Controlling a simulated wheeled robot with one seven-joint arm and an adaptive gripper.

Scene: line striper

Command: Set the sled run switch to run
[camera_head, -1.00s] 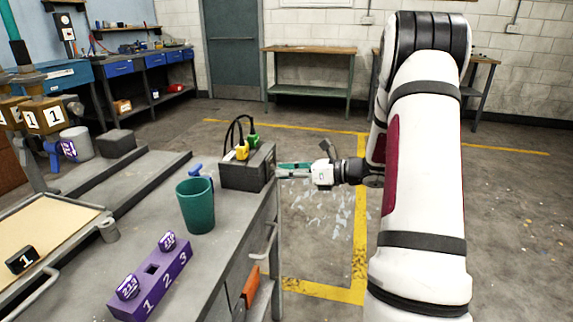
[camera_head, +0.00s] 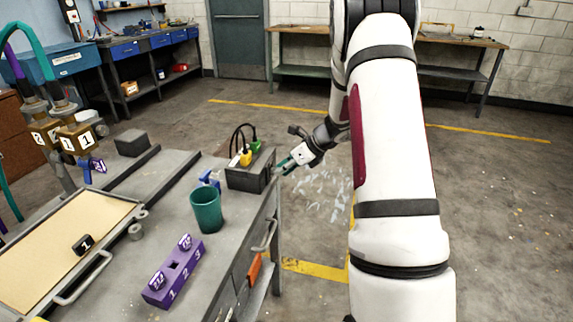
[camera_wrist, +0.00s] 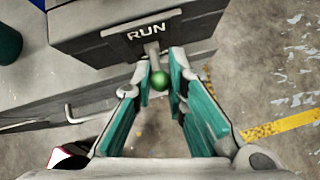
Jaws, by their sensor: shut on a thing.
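The switch box (camera_head: 238,180) is a dark grey box at the bench's right edge, with yellow and green plugs on top. In the wrist view, its face (camera_wrist: 100,48) carries the word RUN. A short pale switch lever (camera_wrist: 153,52) with a green ball end (camera_wrist: 160,80) sticks out below that word. My gripper (camera_head: 281,167) is at the box's right side. In the wrist view, my gripper (camera_wrist: 159,73) has its teal-padded fingers on both sides of the lever and is shut on it. The lever's base is partly hidden by the box edge.
A teal cup (camera_head: 206,212) and a purple numbered block (camera_head: 173,274) stand on the bench left of the box. A blue item (camera_head: 208,178) is beside the box. A bench handle (camera_head: 266,237) sticks out below it. Open floor lies right of the bench.

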